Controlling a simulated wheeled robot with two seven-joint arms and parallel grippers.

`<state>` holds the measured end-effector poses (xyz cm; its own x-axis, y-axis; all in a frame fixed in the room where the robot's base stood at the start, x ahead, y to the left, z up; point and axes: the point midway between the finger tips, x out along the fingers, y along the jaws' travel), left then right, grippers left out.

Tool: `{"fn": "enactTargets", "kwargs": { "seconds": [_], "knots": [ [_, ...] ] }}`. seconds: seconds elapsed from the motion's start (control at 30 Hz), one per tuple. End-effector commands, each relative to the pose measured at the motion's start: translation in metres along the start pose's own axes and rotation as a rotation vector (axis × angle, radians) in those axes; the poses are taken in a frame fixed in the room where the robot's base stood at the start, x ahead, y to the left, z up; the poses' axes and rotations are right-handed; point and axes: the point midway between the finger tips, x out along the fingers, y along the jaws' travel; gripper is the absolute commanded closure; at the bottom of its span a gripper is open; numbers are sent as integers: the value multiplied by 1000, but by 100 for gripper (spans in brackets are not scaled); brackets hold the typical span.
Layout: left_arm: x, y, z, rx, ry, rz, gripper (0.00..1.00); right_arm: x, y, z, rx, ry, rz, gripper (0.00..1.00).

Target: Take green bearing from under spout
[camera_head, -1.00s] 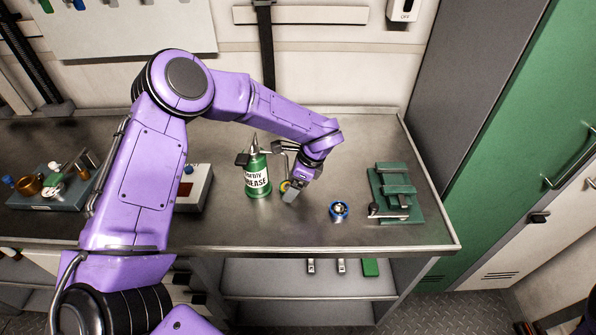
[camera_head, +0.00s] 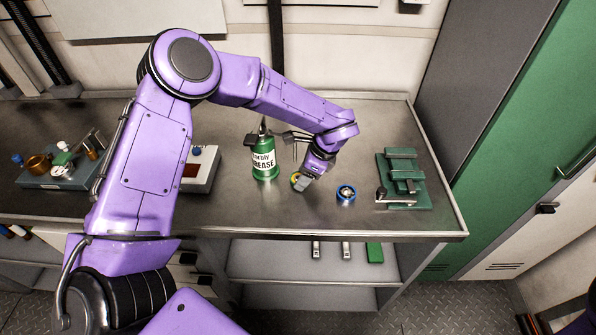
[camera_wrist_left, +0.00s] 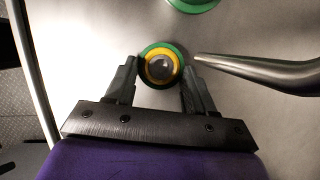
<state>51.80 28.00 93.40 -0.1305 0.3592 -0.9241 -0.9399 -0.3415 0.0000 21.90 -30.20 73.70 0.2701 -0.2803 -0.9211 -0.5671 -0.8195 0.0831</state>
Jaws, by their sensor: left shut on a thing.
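The green bearing (camera_wrist_left: 149,52) has a yellow inner ring and a dark centre. My left gripper (camera_wrist_left: 162,70) is shut on it, with a finger on each side. In the head view the bearing (camera_head: 295,180) shows partly behind my left gripper (camera_head: 301,185), low over the bench. The green grease can (camera_head: 264,162), with a white label, stands upright to its left. The metal spout (camera_wrist_left: 255,72) has its tip right beside the bearing in the wrist view. I cannot tell the bearing's exact height. My right gripper is not in view.
A blue bearing (camera_head: 346,193) lies on the bench (camera_head: 320,222) to the right of my left gripper. A green fixture (camera_head: 407,200) stands farther right. A tray (camera_head: 60,182) with small parts is at the left. The bench front between can and fixture is mostly clear.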

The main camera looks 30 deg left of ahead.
Motion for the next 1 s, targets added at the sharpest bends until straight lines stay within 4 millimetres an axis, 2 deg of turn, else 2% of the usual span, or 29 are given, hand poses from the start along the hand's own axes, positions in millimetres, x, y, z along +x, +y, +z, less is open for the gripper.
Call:
{"fn": "enactTargets", "kwargs": {
  "seconds": [0.3, 0.7, 0.73, 0.8, 1.0],
  "knots": [
    [-7, 18, -22, 9, -1, -4, 81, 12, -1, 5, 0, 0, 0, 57],
    [-10, 21, -24, 10, -1, -4, 81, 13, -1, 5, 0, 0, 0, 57],
    [-10, 21, -24, 10, -1, -4, 40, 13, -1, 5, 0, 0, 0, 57],
    [-10, 21, -24, 10, -1, -4, 17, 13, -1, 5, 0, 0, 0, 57],
    [-10, 21, -24, 9, -1, -4, 17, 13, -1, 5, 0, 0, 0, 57]
  ]
}}
